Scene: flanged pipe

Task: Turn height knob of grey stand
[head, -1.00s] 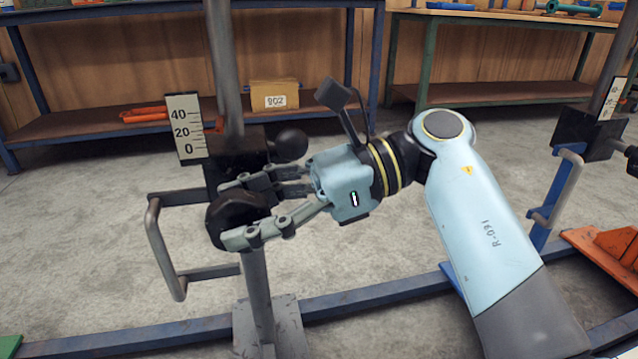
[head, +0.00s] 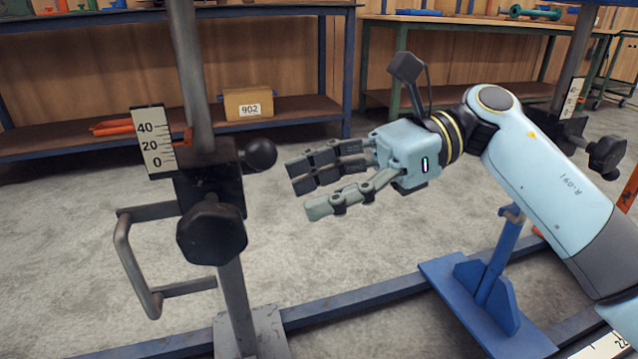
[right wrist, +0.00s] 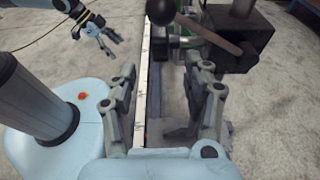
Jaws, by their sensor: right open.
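The grey stand (head: 195,90) is upright at the left in the head view. It has a black clamp block, a white 0–40 scale plate (head: 153,142) with a red pointer beside it, and a U-shaped grey handle (head: 135,265). Its large black faceted knob (head: 212,234) faces me below the block. A black ball-ended lever (head: 260,154) sticks out to the right. My right gripper (head: 310,190) is open and empty, to the right of the knob and clear of it. My left gripper (right wrist: 98,28) shows small at the top left of the right wrist view; its jaw state is unclear.
A second stand with a black knob (head: 607,155) is at the right, partly behind my right arm. A blue support (head: 490,285) stands on the blue floor rail (head: 370,290). Shelves with a box (head: 248,104) are behind.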

